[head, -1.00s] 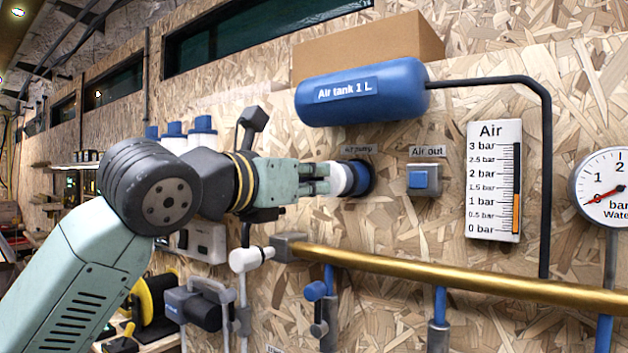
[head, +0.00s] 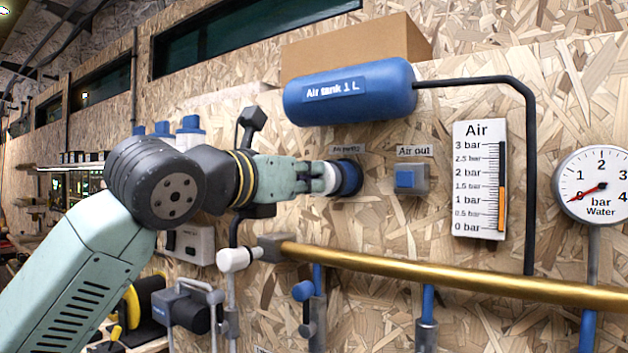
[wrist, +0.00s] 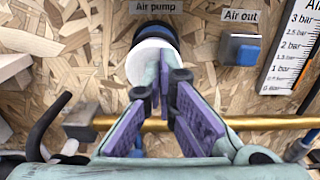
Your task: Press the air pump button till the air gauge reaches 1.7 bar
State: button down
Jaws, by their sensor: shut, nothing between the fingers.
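The air pump, a round white button (head: 331,179) in a blue and black housing (head: 349,177), is on the wall under its "Air pump" label. My gripper (head: 322,179) is shut and empty, its tips at the white button's face, seemingly touching it. In the wrist view, the closed fingertips (wrist: 166,76) overlap the lower part of the white button (wrist: 149,58), hiding some of it. The air gauge (head: 480,180) is a white scale with an orange column, whose top stands at about 1.5 bar.
The blue air tank (head: 350,92) hangs above the pump. The "Air out" box with a blue button (head: 405,180) is right of it. A brass pipe (head: 430,265) runs below. The round water gauge (head: 600,187) is at far right.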

jog(key=shift+v, duration=1)
jog(key=shift+w+d, duration=0.1)
jog(key=shift+b, duration=0.75)
dwell(0.3)
jog(key=v, duration=0.6)
jog(key=shift+b, duration=0.4)
